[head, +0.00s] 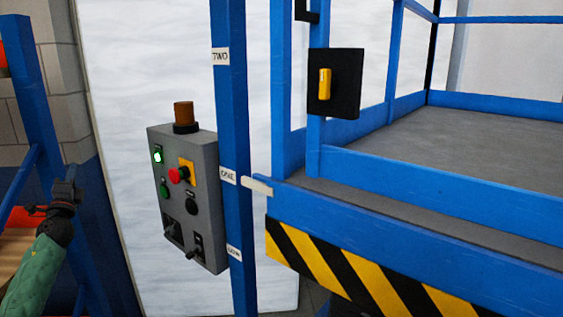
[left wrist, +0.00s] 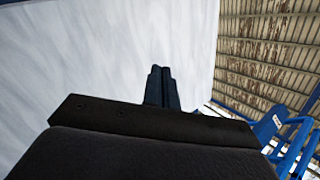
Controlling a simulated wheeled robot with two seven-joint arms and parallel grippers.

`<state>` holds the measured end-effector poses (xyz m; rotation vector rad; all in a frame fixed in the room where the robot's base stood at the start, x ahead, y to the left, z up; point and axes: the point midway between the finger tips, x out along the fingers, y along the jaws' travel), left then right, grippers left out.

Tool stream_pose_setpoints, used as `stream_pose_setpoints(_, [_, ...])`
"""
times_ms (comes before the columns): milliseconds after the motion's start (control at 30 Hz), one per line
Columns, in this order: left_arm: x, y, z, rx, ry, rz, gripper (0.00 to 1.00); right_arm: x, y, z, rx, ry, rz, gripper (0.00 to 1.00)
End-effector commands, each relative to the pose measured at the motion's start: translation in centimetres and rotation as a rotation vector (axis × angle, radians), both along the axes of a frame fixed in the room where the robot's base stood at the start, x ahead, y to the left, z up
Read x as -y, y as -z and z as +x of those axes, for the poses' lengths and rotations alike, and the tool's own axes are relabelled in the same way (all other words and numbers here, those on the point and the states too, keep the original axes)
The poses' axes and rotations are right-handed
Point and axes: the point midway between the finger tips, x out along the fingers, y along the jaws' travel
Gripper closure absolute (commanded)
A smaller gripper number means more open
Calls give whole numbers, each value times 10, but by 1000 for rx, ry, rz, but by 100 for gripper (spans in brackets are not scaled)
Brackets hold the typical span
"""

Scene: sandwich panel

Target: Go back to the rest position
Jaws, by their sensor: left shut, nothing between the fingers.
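My left gripper (head: 70,181) is at the left of the head view, at the end of a green-sleeved arm, pointing up. It is shut and empty; its two dark fingers lie together in the left wrist view (left wrist: 162,86). It is apart from the grey control panel (head: 188,200), which stands to its right. The panel has a lit green light (head: 157,156), a red knob (head: 179,175) on a yellow plate, dark switches near the bottom and an orange beacon (head: 183,112) on top. My right gripper is not in view.
A blue post (head: 232,120) with labels stands just right of the panel. A blue-railed platform (head: 440,150) with a black-and-yellow striped edge (head: 340,272) fills the right. A blue rack upright (head: 32,90) stands at the far left, close to my left arm.

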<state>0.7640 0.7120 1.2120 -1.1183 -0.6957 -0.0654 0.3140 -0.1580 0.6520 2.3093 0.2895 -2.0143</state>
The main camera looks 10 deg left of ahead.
Motion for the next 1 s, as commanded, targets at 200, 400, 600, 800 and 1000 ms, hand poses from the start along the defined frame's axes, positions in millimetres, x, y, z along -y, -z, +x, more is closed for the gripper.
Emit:
stream_pose_setpoints(200, [9, 31, -12, 82, -42, -453, 100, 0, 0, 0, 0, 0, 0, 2])
stream_pose_setpoints(400, [49, 117, -24, 44, -98, -886, 100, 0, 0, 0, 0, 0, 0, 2])
stream_pose_setpoints(600, [117, 219, -49, -90, -181, -1233, 100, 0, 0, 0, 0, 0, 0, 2])
stream_pose_setpoints(800, [195, 307, -88, -269, -270, -1475, 100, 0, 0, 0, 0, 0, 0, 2])
stream_pose_setpoints(1000, [279, 379, -141, -483, -346, -1645, 100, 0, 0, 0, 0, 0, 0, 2])
